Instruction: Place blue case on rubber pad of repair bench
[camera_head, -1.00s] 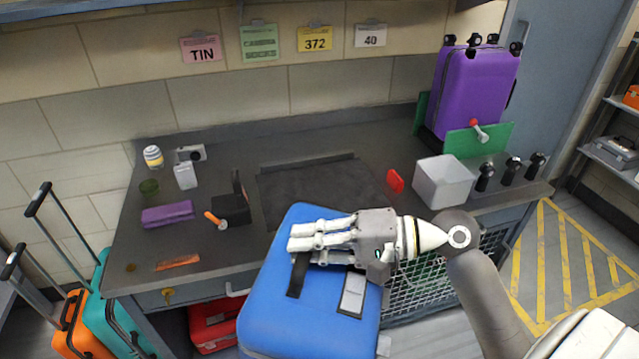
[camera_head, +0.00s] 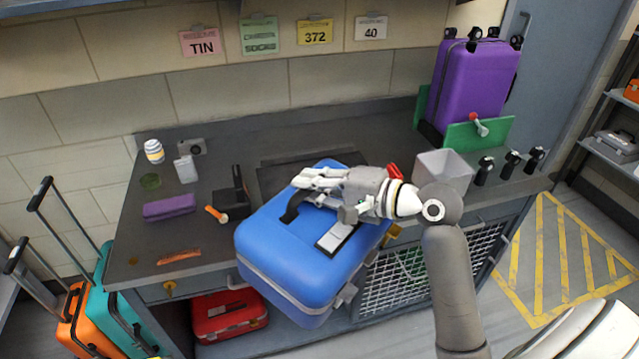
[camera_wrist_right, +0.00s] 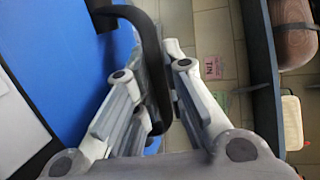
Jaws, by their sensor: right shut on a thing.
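The blue case (camera_head: 300,262) is in my right gripper, lying tilted over the front edge of the repair bench. My right gripper (camera_head: 310,190) is shut on the case's black handle. The right wrist view shows the dark handle (camera_wrist_right: 150,55) between the fingers, with the blue shell (camera_wrist_right: 75,75) at left. The dark rubber pad (camera_head: 275,178) lies in the middle of the bench (camera_head: 260,150); the case and gripper hide much of it. I cannot tell whether the case touches the bench. My left gripper is not in view.
A black holder (camera_head: 232,203) and an orange-handled tool (camera_head: 215,213) lie left of the pad. A grey bin (camera_head: 443,172) and a red item (camera_head: 394,171) stand right of it. A purple suitcase (camera_head: 472,85) stands at back right. A red case (camera_head: 228,315) is below.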

